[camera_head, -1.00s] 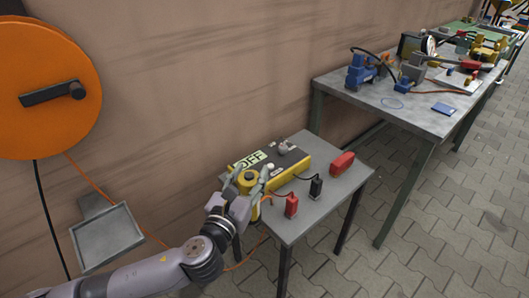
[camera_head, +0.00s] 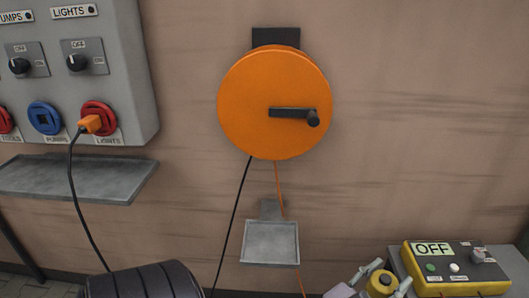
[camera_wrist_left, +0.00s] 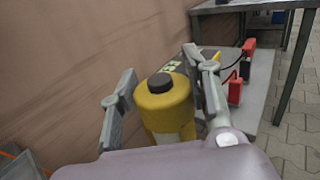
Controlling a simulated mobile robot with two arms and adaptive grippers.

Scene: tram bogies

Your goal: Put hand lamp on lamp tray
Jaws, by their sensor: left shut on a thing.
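The hand lamp (camera_head: 379,284) is a yellow cylinder with a dark cap, at the bottom right of the head view. It stands out in the wrist view (camera_wrist_left: 165,105), upright between the two fingers. My left gripper (camera_head: 386,276) is shut on it, one finger on each side. The lamp's lower part is hidden, so I cannot tell whether it touches anything below. A small empty grey tray (camera_head: 270,243), which looks like the lamp tray, is fixed to the wall left of the lamp, under the orange reel. My right gripper is not in view.
The orange reel (camera_head: 272,105) with a crank hangs above the tray; a black and an orange cable run down from it. A yellow box marked OFF (camera_head: 457,266) stands on a grey table at right. A switch panel (camera_head: 75,70) and grey shelf (camera_head: 80,178) are at left.

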